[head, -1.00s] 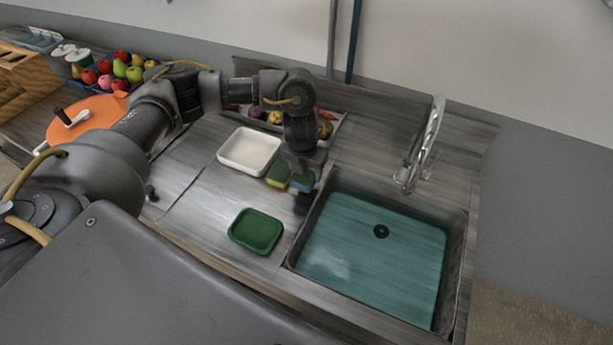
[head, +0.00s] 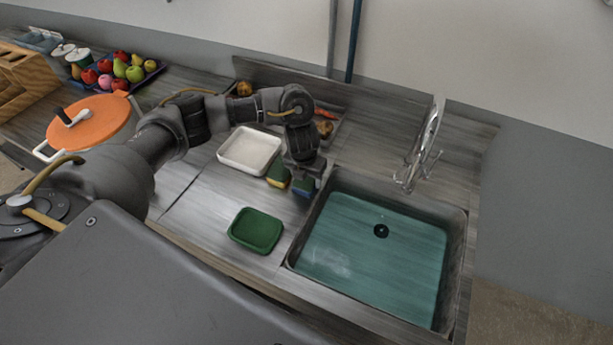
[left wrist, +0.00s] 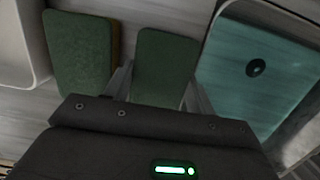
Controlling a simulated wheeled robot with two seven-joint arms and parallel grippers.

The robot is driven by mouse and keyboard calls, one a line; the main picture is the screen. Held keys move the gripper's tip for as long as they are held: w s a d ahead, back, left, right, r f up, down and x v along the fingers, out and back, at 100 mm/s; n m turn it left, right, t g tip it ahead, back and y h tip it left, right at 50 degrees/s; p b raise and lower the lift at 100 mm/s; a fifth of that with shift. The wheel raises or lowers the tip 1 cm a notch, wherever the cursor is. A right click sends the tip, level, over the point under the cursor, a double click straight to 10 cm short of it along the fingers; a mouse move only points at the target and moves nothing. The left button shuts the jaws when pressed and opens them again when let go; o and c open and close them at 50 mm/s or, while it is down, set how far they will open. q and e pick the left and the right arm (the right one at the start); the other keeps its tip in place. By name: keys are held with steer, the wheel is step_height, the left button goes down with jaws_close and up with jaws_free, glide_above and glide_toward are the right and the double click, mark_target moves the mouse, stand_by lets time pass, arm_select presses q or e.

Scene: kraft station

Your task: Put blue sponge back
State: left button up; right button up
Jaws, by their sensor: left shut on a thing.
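The blue sponge (head: 304,188), with a green top and a blue side, is at the left edge of the sink. My left gripper (head: 302,180) points down and is shut on it. In the left wrist view the sponge's green top (left wrist: 165,68) shows between the two fingers (left wrist: 160,95). I cannot tell whether it touches the counter. A second sponge (head: 279,175), green and yellow, lies just left of it; its green top (left wrist: 80,52) also shows in the left wrist view. My right gripper is not in view.
A white tray (head: 233,164) stands left of the sponges and a green tray (head: 240,243) nearer the front. The sink (head: 330,270) and its faucet (head: 424,150) are to the right. Counter between the trays is clear.

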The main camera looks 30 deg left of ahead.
arm_select(q)
steer(key=o, duration=0.6)
steer(key=shift+f, duration=0.1)
steer(key=shift+r+p, duration=0.3)
steer(key=shift+r, duration=0.15)
steer(key=r, duration=0.3)
steer(key=s+r, duration=0.1)
steer(key=r, duration=0.3)
steer(key=s+r, duration=0.1)
steer(key=r, duration=0.3)
steer(key=shift+r, duration=0.15)
steer(key=shift+w, duration=0.1)
